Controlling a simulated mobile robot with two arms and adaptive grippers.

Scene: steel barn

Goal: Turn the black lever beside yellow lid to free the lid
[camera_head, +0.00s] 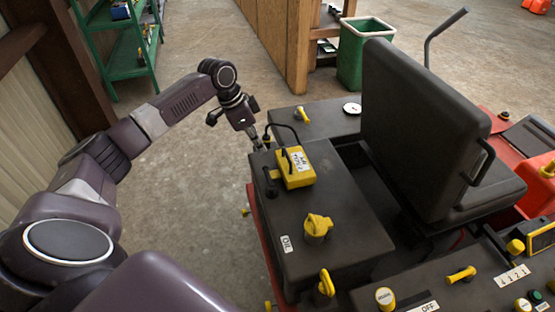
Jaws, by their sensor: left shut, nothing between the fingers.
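The yellow lid (297,179) sits on the black machine housing and carries a white label. A short black lever (270,183) stands upright just left of the lid, apart from my gripper. A thin black curved part arches behind the lid. My left gripper (257,146) points down beyond the lever, near the housing's far left edge. It is shut and empty. I cannot tell whether its tips touch anything. My right gripper is not in view.
A yellow cap (317,226) and a yellow knob (326,284) are on the nearer housing. The black seat (420,130) rises at right. A green bin (350,65) and green shelf (115,55) stand behind. Open concrete floor lies left of the machine.

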